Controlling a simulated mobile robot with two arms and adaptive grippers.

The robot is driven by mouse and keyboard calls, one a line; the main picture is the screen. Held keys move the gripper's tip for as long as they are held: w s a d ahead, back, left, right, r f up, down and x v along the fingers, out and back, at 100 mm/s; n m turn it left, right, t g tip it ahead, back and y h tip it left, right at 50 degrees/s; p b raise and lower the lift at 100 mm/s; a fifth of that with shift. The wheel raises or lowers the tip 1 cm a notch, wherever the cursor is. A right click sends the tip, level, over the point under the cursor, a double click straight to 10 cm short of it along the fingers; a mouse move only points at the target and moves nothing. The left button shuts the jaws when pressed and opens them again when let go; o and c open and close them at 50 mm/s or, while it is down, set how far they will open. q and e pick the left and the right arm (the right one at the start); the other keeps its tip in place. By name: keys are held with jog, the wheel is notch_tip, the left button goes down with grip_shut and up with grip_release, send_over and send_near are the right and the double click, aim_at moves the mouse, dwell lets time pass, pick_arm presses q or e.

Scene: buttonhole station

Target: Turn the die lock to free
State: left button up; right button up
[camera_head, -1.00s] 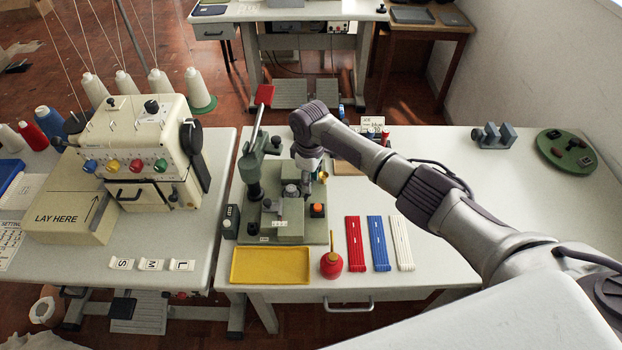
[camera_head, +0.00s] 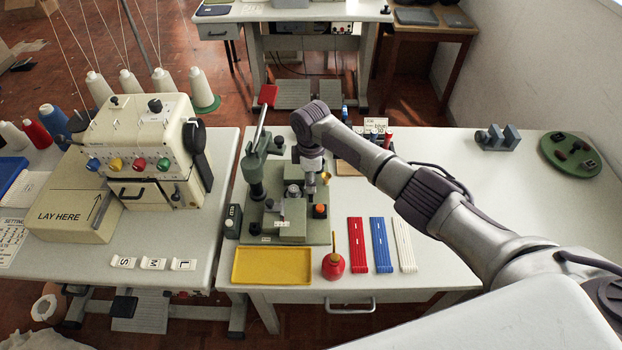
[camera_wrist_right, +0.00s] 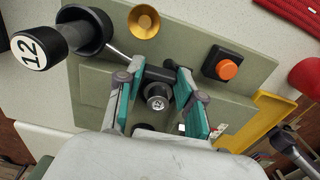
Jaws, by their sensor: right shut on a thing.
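My right gripper (camera_wrist_right: 155,84) is over the green buttonhole press (camera_head: 290,232); it also shows in the head view (camera_head: 310,186). Its two teal-sided fingers are closed on a small dark bar (camera_wrist_right: 158,73), which seems to be the die lock. A round metal knob (camera_wrist_right: 157,96) with a marked face sits between the fingers, just below the bar. I cannot read any lock or free marking. In the head view the wrist and fingers largely hide the lock. My left gripper is not in view.
An orange button (camera_wrist_right: 228,68) and a brass cup (camera_wrist_right: 144,22) are near the fingers. A black knob marked 12 (camera_wrist_right: 28,50) stands to the left. A yellow tray (camera_head: 271,266) and red oil can (camera_head: 332,262) stand in front.

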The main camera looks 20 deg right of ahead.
jog(key=o, duration=1.1)
jog(key=shift+o, duration=0.2)
notch_tip(320, 180, up, 12)
